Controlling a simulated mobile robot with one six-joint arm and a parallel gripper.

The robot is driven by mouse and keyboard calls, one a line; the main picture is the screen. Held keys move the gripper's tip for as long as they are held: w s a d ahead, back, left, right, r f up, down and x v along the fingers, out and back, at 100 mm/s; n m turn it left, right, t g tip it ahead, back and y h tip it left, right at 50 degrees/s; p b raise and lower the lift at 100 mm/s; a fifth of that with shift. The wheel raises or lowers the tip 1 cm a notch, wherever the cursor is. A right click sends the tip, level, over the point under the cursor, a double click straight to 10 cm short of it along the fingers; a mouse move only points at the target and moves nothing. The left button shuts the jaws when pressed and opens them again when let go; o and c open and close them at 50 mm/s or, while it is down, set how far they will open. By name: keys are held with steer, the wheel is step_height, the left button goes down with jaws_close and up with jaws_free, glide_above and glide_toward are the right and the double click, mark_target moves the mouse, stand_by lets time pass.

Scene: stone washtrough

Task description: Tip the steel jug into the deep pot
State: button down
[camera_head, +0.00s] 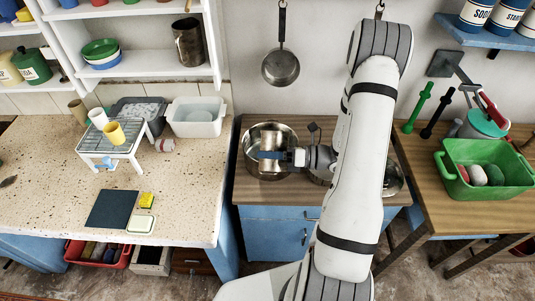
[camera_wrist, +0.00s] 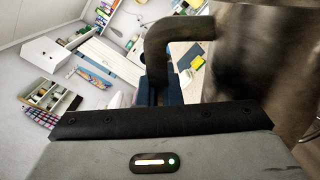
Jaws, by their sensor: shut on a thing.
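The steel jug (camera_head: 268,168) is held by my gripper (camera_head: 271,155), which is shut on it with blue fingers. In the head view the jug is over the opening of the deep pot (camera_head: 249,141), overlapping its inside; its exact height and tilt are hard to judge. In the wrist view the jug's dark metal body (camera_wrist: 265,65) fills the right side, with its curved handle (camera_wrist: 163,45) to the left of it. A blue finger shows under the handle. The jug's mouth and contents, and the pot's bottom, are not clear.
Other pans stand partly behind my arm; one (camera_head: 394,180) shows at its right. A green basin (camera_head: 493,193) stands farther right. At left, the speckled counter holds a wire rack (camera_head: 106,149) and a white tub (camera_head: 195,130).

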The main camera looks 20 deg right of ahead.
steer(key=shift+w+d+r+m, duration=0.25)
steer(key=shift+w+r+m, duration=0.1)
steer(key=shift+w+m, duration=0.45)
stand_by(2.5)
steer(key=shift+s+f, duration=0.1)
steer(key=b, duration=0.4)
steer(key=shift+f+b, duration=0.3)
steer(key=shift+b, duration=0.65)
steer(key=shift+s+r+b, duration=0.1)
steer(key=shift+r+b, duration=0.15)
steer(key=shift+b, duration=0.9)
